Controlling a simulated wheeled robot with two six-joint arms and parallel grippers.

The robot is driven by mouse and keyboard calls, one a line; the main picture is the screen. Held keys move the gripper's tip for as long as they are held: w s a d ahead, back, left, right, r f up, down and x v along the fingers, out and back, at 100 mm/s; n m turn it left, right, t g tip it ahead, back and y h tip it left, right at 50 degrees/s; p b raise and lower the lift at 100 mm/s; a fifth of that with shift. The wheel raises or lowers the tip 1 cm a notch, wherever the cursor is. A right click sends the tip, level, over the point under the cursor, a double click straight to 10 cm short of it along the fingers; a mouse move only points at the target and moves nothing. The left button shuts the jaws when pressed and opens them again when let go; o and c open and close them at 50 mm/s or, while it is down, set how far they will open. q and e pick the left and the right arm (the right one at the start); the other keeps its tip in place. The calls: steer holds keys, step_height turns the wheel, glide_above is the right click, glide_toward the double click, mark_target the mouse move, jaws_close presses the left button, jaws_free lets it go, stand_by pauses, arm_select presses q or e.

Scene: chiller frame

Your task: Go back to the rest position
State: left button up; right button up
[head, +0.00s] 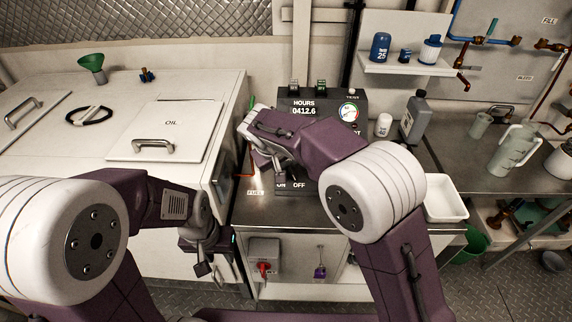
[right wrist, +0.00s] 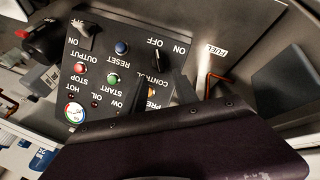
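In the head view my left gripper (head: 203,262) hangs low at the left, in front of the white cabinet; its fingers are too small and dark to read. My right gripper (head: 266,172) is over the counter, just in front of the black control panel (head: 318,108) with its HOURS display. In the right wrist view two dark fingers (right wrist: 168,84) stand apart with panel lettering between them, and nothing shows held. The panel (right wrist: 112,52) appears upside down there, with knobs and coloured buttons. My right forearm hides part of the panel in the head view.
A grey jug (head: 415,118), a white container (head: 383,125) and a white tray (head: 446,197) stand right of the panel. A shelf (head: 405,64) holds bottles above.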

steer(key=w+d+r+m, duration=0.2)
steer(key=d+r, duration=0.1)
steer(key=d, duration=0.4)
steer(key=s+d+f+m+g+h, duration=0.1)
steer(key=s+d, duration=0.2)
steer(key=d, duration=0.2)
steer(key=s+d+f+m+g, duration=0.1)
steer(key=s+d+f, duration=0.15)
steer(key=d, duration=0.35)
steer(key=s+d+f+g+y, duration=0.1)
steer(key=s+f, duration=0.4)
steer(key=s, duration=0.4)
steer(key=s+d+f+m+g+y, duration=0.1)
steer(key=s+f+y, duration=0.1)
steer(key=s+f, duration=0.3)
steer(key=s, duration=0.4)
steer(key=shift+s+m+g, duration=0.3)
steer(key=shift+s, duration=0.1)
steer(key=shift+d, duration=0.1)
arm_select(q)
steer(key=shift+c, duration=0.2)
